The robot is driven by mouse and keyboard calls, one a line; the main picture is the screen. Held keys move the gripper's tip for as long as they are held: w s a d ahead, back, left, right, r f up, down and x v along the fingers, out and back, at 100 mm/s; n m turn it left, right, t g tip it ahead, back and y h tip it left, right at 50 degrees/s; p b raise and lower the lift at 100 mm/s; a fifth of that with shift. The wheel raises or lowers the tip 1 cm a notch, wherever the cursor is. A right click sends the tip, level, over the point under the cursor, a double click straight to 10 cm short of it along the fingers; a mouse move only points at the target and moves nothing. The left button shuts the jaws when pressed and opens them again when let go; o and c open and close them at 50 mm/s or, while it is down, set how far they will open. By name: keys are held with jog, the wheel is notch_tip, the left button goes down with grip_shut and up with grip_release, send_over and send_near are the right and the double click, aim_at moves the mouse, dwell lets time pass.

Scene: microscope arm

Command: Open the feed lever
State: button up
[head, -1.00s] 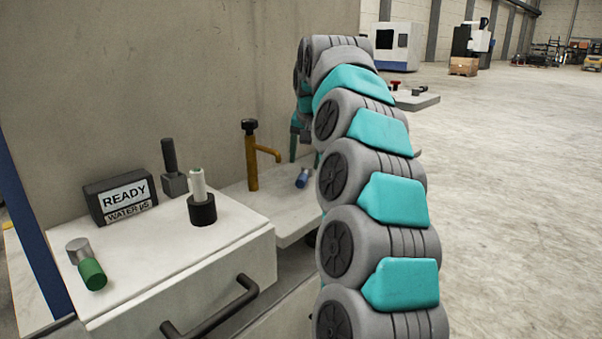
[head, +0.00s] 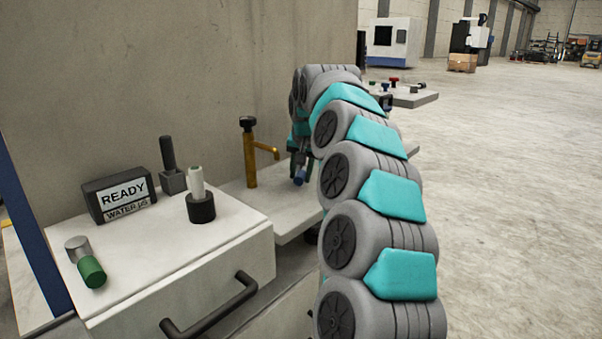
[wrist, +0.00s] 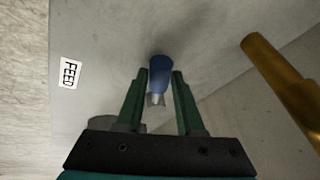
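The feed lever (wrist: 160,74) has a blue grip with a short grey metal end, next to a white FEED label (wrist: 69,73) in the wrist view. In the head view the blue grip (head: 299,179) shows low on the pale shelf, partly covered by my gripper. My gripper (wrist: 159,74) is open. Its two green fingers stand one on each side of the blue grip, with a gap visible on both sides. How deep the fingers reach around it I cannot tell. In the head view my gripper (head: 301,162) points down over the lever.
A brass tap (head: 250,155) with a spout stands close left of my gripper; brass pipe (wrist: 280,70) also shows in the wrist view. On the nearer cabinet are a READY sign (head: 122,195), a black lever (head: 170,165), a white post (head: 197,184) and a green-gripped lever (head: 91,270).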

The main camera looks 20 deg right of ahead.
grip_shut()
dwell(1.0)
